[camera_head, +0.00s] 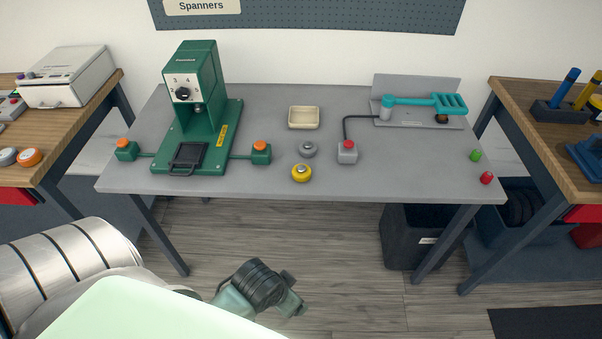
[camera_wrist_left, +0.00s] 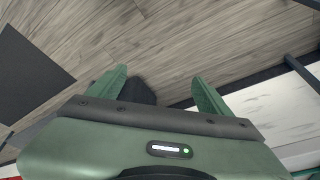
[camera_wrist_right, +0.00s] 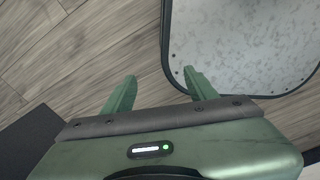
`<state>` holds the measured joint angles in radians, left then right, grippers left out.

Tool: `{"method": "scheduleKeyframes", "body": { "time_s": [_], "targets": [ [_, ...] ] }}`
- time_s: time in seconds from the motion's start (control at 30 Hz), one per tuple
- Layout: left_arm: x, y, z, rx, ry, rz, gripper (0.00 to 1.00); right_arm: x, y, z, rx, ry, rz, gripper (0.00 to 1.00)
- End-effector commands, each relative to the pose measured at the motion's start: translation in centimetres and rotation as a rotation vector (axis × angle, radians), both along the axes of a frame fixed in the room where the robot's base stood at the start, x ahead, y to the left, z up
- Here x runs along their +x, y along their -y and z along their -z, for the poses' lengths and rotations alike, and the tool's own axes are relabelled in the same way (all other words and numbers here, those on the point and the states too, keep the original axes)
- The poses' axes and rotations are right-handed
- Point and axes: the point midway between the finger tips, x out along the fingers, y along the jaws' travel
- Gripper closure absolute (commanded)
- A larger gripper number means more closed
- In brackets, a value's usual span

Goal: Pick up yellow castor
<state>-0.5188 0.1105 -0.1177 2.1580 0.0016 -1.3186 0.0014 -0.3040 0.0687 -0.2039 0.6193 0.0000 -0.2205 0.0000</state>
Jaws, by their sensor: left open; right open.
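The yellow castor (camera_head: 301,173) sits on the grey table near its front edge, right of the green press. A grey castor (camera_head: 308,149) sits just behind it. My left gripper (camera_head: 297,303) is in front of the table and below its top, well apart from the castor. The left wrist view shows its two green fingers (camera_wrist_left: 160,88) spread and empty above the wood floor. My right gripper shows only in the right wrist view, with its fingers (camera_wrist_right: 159,90) apart and nothing between them.
The grey table (camera_head: 250,186) also holds the green press (camera_head: 200,100), a cream tray (camera_head: 304,117), a grey box with a red button (camera_head: 347,152) and a teal-handled fixture (camera_head: 420,103). Small green (camera_head: 475,155) and red (camera_head: 486,178) pieces lie at the right edge. A dark bin (camera_head: 405,240) stands beneath.

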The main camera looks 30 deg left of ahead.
Motion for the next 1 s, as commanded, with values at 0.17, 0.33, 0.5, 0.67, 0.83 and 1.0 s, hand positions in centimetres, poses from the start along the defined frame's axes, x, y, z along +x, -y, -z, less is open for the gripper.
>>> {"method": "scheduleKeyframes", "body": {
  "time_s": [0.17, 0.33, 0.5, 0.67, 0.83, 1.0],
  "targets": [
    [5.0, -2.2, -4.6, 0.0, 0.172, -0.064, 0.21, 0.1, 0.5, 0.2, -0.006, 0.001, 0.0, 0.43],
    [10.3, -4.8, -5.5, -0.002, 0.338, -0.128, 0.21, 0.2, 1.1, 0.2, -0.013, 0.002, 0.0, 0.43],
    [15.3, -7.6, -6.1, -0.001, 0.497, -0.192, 0.21, 0.3, 1.2, 0.2, -0.014, 0.004, 0.001, 0.43],
    [19.7, -10.8, -6.7, -0.001, 0.654, -0.259, 0.21, 0.4, 1.2, 0.2, -0.014, 0.005, 0.001, 0.43],
    [23.3, -14.0, -7.5, -0.001, 0.81, -0.326, 0.21, 0.4, 1.2, 0.2, -0.014, 0.005, 0.001, 0.43],
    [25.3, -15.4, -7.7, 0.0, 0.871, -0.351, 0.21, 0.5, 1.2, 0.1, -0.014, 0.006, 0.001, 0.43]
  ]
}}
